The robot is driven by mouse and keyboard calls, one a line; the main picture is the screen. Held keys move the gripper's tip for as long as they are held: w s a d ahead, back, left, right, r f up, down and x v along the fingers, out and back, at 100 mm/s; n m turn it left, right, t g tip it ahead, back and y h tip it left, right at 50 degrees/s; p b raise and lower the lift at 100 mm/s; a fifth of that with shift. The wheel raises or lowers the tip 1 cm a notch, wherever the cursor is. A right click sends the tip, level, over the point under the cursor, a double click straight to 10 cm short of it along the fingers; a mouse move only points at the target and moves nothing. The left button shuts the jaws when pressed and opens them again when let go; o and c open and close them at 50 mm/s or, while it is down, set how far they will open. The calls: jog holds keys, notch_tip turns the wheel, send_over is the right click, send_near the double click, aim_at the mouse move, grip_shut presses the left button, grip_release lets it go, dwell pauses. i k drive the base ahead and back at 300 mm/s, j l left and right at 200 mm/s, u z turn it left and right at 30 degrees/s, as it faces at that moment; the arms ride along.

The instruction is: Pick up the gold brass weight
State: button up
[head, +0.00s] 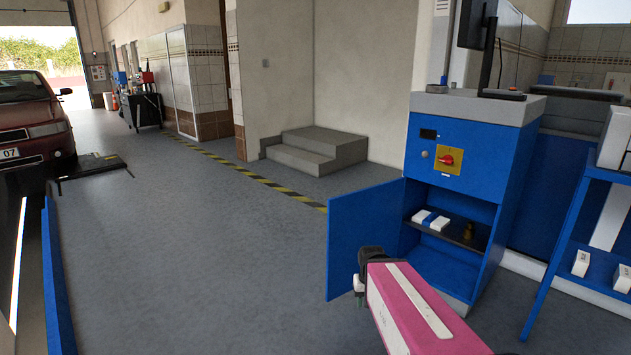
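The gold brass weight (468,231) is small and stands on the dark shelf inside the blue cabinet (511,165), toward the right side of the opening. The cabinet door (362,236) stands open to the left. My gripper (360,300) is at the end of my pink arm, low in front of the open door and left of the weight, well apart from it. Only part of the gripper shows, beside my arm, and its fingers are too small to tell whether they are open or shut.
White and blue boxes (431,221) lie on the shelf left of the weight. A blue rack (560,250) with white boxes stands right of the cabinet. A monitor (477,25) is on top. Grey steps (315,150) are behind. The floor left of the door is clear.

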aim_at(468, 233)
jog(key=j+z, duration=0.1)
jog(key=z, duration=0.4)
jog(key=i+j+z, duration=0.1)
jog(key=z, duration=0.4)
jog(key=i+j+z, duration=0.1)
jog(key=j+z, duration=0.4)
jog(key=j, duration=0.55)
jog(key=k+j+z, duration=0.1)
jog(key=j+z, duration=0.4)
jog(key=j, duration=0.55)
jog(key=k+j, duration=0.1)
jog(key=j, duration=1.05)
jog(key=k+j, duration=0.15)
jog(key=j, duration=0.4)
jog(key=k+j+z, duration=0.1)
jog(key=j, duration=0.45)
jog(key=i+l, duration=0.15)
jog(key=l, duration=0.25)
jog(key=i+l+u, duration=0.15)
jog(key=l, duration=0.3)
jog(key=i+l, duration=0.1)
jog(key=l, duration=0.35)
jog(key=i+l+u, duration=0.1)
jog(key=l, duration=0.3)
jog(key=i+l+u, duration=0.1)
jog(key=l, duration=0.35)
jog(key=i+l+u, duration=0.15)
jog(key=i+l, duration=0.6)
